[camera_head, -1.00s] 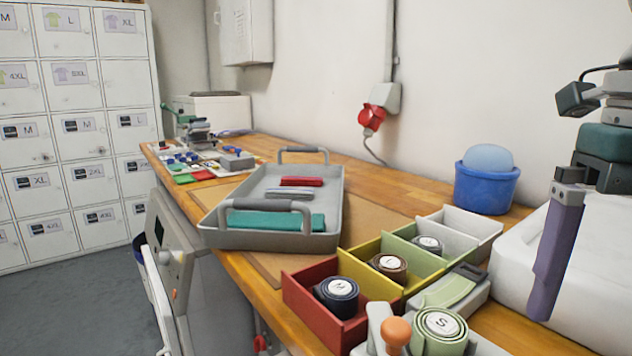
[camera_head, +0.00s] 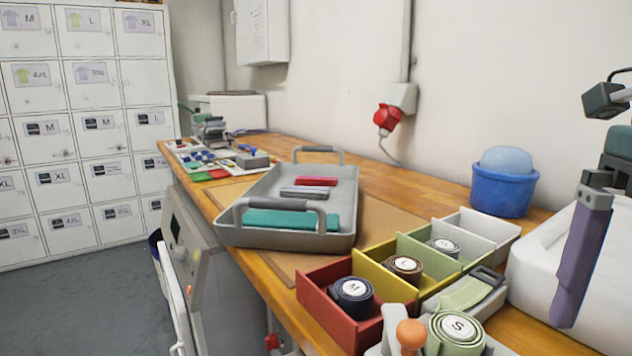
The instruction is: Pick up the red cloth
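A small red folded cloth (camera_head: 316,181) lies flat in the grey tray (camera_head: 286,240), towards its far end. A grey folded piece (camera_head: 304,193) lies just in front of it, and a wider teal folded cloth (camera_head: 290,220) lies near the tray's front. The tray has a raised handle at each end and stands on the wooden bench. Neither of my grippers can be made out in the head view, and nothing touches the red cloth.
Coloured bins (camera_head: 335,312) with rolled belts stand right of the tray. A blue bucket (camera_head: 502,192) is behind them. A white machine with a purple lever (camera_head: 582,255) fills the right edge. Small parts (camera_head: 212,158) lie at the far end. Lockers (camera_head: 95,215) stand at left.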

